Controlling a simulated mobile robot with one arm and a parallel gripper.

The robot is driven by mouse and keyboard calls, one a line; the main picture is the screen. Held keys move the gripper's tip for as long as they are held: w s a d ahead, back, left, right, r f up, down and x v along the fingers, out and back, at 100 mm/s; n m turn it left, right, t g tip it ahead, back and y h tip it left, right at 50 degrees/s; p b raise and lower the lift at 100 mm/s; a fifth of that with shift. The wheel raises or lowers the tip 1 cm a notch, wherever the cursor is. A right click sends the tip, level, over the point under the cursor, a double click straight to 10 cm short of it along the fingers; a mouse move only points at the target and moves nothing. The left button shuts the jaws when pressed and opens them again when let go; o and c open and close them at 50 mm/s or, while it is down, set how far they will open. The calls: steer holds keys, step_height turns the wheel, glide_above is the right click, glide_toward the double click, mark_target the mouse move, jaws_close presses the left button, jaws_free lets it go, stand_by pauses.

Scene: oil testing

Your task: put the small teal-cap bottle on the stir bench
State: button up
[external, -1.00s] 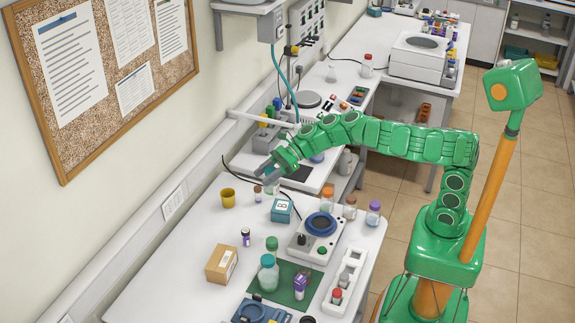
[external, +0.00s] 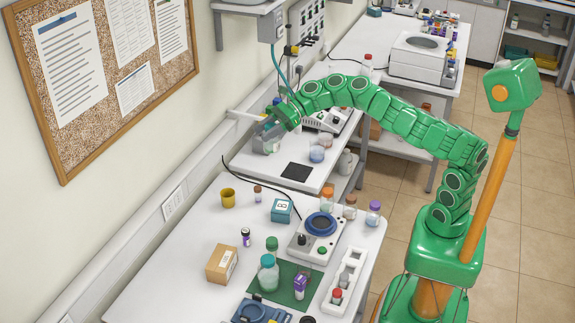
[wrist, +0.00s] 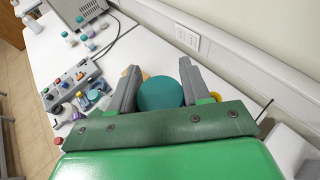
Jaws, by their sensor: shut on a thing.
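My gripper (external: 268,135) is shut on the small teal-cap bottle, whose round teal cap (wrist: 160,93) sits between the two grey fingers in the wrist view (wrist: 158,90). In the external view the bottle is mostly hidden by the fingers. The gripper is over the left end of the middle bench (external: 262,170), which carries a dark square pad (external: 297,171) and a stirrer-like device (external: 330,121). I cannot tell whether the bottle touches anything below. A larger teal-capped bottle (external: 268,274) stands on the front table.
Blue-tinted glassware (external: 317,153) stands right of the gripper on the middle bench. The front table holds a yellow cup (external: 228,198), a teal box (external: 282,211), a blue-topped device (external: 318,224) and a cardboard box (external: 222,264). The bench's front left is clear.

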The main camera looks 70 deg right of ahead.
steer(key=w+d+m+t+h, duration=0.2)
steer(key=w+d, duration=0.1)
steer(key=d, duration=2.2)
steer(key=s+d+m+t+h, duration=0.1)
steer(key=s+d, duration=0.2)
steer(key=d, duration=0.8)
steer(key=s+d+m, duration=0.1)
steer(key=s+d, duration=0.3)
steer(key=d, duration=0.7)
step_height(320, 180, down, 18)
steer(key=w+d+f, duration=0.2)
steer(key=w+f, duration=0.2)
steer(key=w, duration=0.2)
steer(key=w+d+f, duration=0.2)
steer(key=w+f, duration=0.3)
steer(key=w, duration=0.2)
steer(key=shift+d+f, duration=0.2)
steer(key=shift+d, duration=0.2)
steer(key=shift+w, duration=0.15)
